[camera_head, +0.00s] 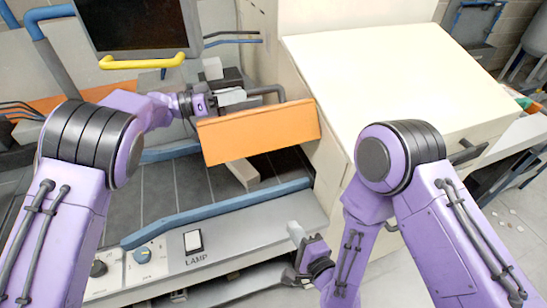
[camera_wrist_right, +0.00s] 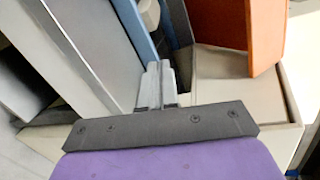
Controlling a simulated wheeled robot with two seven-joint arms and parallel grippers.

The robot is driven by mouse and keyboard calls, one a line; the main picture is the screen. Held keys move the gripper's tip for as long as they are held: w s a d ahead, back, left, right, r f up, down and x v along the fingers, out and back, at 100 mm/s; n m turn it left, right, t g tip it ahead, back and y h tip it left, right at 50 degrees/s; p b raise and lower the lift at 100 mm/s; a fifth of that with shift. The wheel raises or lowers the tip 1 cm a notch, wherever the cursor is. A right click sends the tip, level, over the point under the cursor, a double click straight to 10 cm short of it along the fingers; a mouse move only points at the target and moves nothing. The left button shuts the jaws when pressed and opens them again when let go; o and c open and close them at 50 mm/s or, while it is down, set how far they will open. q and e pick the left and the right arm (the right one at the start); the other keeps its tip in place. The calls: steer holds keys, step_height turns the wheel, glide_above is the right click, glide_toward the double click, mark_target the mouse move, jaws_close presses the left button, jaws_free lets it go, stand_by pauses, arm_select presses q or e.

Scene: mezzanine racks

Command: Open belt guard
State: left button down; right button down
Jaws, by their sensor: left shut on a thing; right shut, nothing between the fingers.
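The belt guard (camera_head: 258,133) is an orange panel, tilted, above the dark belt at the right end of the machine. A black bar handle (camera_head: 268,90) shows at its top edge. My left gripper (camera_head: 232,97) is at the guard's top edge, shut on what seems to be the handle; the grip is partly hidden. My right gripper (camera_head: 297,236) is shut and empty, low in front of the machine's front panel, apart from the guard. The right wrist view shows its closed fingers (camera_wrist_right: 157,84) with the orange guard (camera_wrist_right: 240,35) beyond, to the right.
A dark belt (camera_head: 185,190) runs under the guard, with a blue rail (camera_head: 215,207) along its front. The front panel carries a blue knob (camera_head: 143,255) and a lamp switch (camera_head: 193,241). A cream cabinet (camera_head: 390,85) stands at right. A monitor with a yellow bar (camera_head: 143,61) is at upper left.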

arm_select(q)
steer(key=shift+f, duration=0.1)
arm_select(e)
step_height(320, 180, up, 7)
steer(key=w+m+t, duration=0.2)
steer(key=m+t, duration=0.3)
steer(key=m, duration=1.1)
steer(key=r+x, duration=0.2)
steer(key=x, duration=1)
steer(key=shift+a+r+m, duration=0.2)
steer(key=shift+a+m, duration=0.1)
steer(key=shift+a, duration=0.1)
steer(key=shift+w, duration=0.1)
